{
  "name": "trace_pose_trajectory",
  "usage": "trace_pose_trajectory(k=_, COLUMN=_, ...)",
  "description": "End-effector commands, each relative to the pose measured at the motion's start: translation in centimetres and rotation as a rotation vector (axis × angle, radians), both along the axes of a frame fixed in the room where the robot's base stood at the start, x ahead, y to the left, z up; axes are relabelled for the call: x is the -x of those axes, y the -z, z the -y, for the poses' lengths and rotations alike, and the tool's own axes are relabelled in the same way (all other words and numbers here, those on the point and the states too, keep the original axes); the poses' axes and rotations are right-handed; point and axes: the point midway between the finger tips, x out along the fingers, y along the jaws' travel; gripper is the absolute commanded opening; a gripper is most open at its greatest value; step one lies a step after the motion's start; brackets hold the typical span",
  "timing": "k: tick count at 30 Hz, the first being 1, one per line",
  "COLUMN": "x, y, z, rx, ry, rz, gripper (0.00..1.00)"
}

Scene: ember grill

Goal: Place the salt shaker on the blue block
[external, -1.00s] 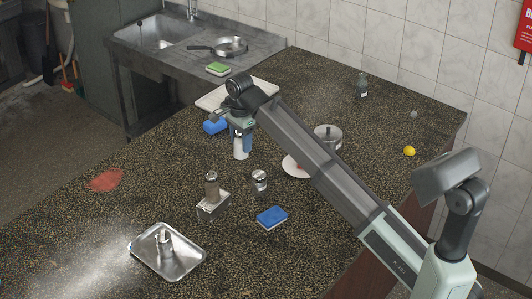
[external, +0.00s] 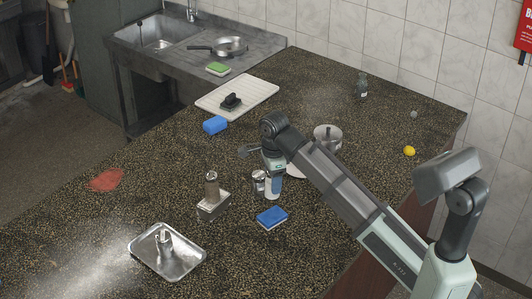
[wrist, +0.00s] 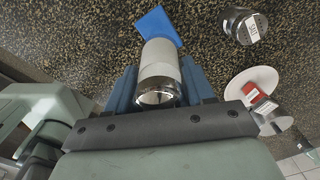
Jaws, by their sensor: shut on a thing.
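My gripper (wrist: 159,90) is shut on a white cylindrical shaker (wrist: 160,65) with a shiny metal end. No label shows on it. The held shaker is upright at the counter's middle in the external view (external: 273,190); I cannot tell whether it touches the counter. A flat blue block (external: 272,217) with a pale lower layer lies just in front of it. It also shows beyond the shaker in the wrist view (wrist: 157,25), partly hidden. A thicker blue block (external: 214,125) lies farther back. A metal jar (external: 259,182) with a dark-lettered label (wrist: 252,27) stands beside my gripper.
A brown-topped grinder (external: 211,185) stands on a metal box (external: 213,207) to the left. A metal tray (external: 182,262) holds a metal item at the front. A plate (wrist: 265,82) with a red item and a pot (external: 327,138) stand behind.

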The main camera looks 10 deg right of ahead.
Motion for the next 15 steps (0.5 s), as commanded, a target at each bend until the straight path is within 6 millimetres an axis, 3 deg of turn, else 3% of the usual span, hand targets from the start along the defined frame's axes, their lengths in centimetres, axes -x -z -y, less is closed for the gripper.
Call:
trace_pose_trajectory(k=6, x=0.2, y=3.6, z=0.1, rx=0.004, ry=-0.001, rz=-0.003, gripper=0.13)
trace_pose_trajectory(k=15, x=0.1, y=6.0, z=0.1, rx=0.003, ry=-0.002, rz=-0.004, gripper=0.13)
